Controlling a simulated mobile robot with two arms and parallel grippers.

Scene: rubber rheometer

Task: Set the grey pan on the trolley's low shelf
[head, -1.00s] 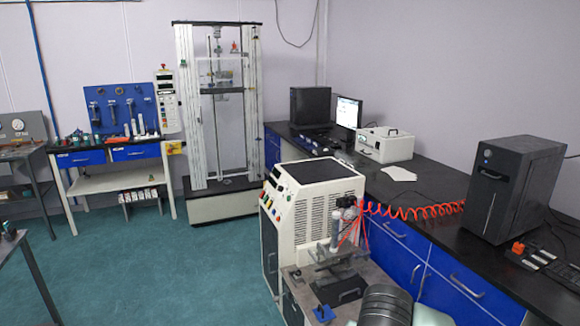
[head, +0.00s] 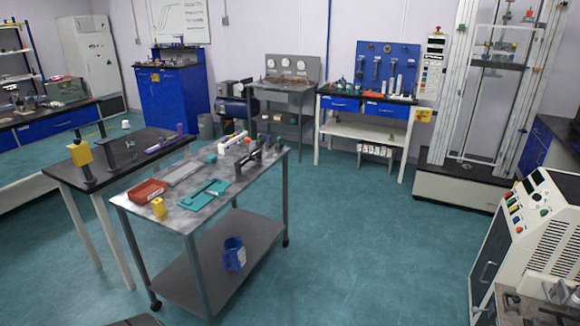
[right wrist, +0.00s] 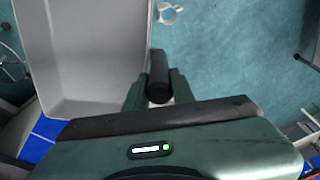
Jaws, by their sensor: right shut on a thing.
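The grey pan (right wrist: 85,55) fills the upper left of the right wrist view. My right gripper (right wrist: 158,78) is shut on its right edge; the dark finger hides part of the grip. The pan does not show in the head view. The trolley (head: 128,209) stands left of centre in the head view. Its dark grey low shelf (head: 192,284) holds a blue jug (head: 234,254) near the middle, with bare surface on both sides. My left gripper is in neither view.
The trolley's top carries a red tray (head: 148,191), a yellow block (head: 158,207), a teal tool (head: 205,192) and several other items. A dark table (head: 110,158) stands close behind it on the left. The floor (head: 350,240) right of the trolley is clear. A cream machine (head: 535,230) stands at the far right.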

